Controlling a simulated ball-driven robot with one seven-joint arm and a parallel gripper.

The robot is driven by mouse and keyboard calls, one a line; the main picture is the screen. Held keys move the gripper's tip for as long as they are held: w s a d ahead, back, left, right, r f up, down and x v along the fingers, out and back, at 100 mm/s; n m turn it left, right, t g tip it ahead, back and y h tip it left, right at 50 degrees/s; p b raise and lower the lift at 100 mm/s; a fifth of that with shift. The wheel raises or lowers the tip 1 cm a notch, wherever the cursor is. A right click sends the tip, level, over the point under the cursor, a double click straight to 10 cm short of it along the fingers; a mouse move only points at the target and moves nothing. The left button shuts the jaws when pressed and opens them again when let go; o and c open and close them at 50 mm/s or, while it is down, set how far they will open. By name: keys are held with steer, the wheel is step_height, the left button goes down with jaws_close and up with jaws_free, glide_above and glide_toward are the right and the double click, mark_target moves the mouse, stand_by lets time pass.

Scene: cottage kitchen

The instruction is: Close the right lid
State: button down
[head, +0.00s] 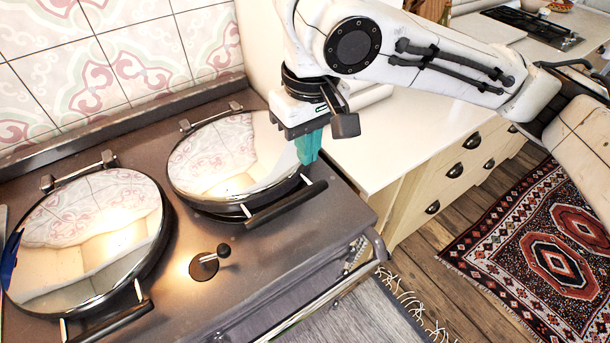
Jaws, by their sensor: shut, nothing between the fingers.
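The right lid (225,155) is a round mirrored disc with a dark rim, lying flat over its place on the dark stove top. Its black bar handle (287,204) points toward the front edge. My gripper (308,158) has teal fingers pointing down and is shut with nothing in it. It is at the right edge of the right lid, just behind the handle; I cannot tell whether it touches the lid. The left lid (85,240) is a similar mirrored disc, also lying flat, with its own black handle (113,324).
A small knob lever (207,263) stands up between the lids near the front. A rail (335,288) runs along the stove's front. A pale counter (400,135) with drawers adjoins on the right. A patterned rug (560,250) lies on the wooden floor. Tiled wall stands behind.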

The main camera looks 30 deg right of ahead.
mark_target(306, 190)
step_height(306, 190, down, 8)
steer(key=shift+w, duration=0.15)
stand_by(0.4)
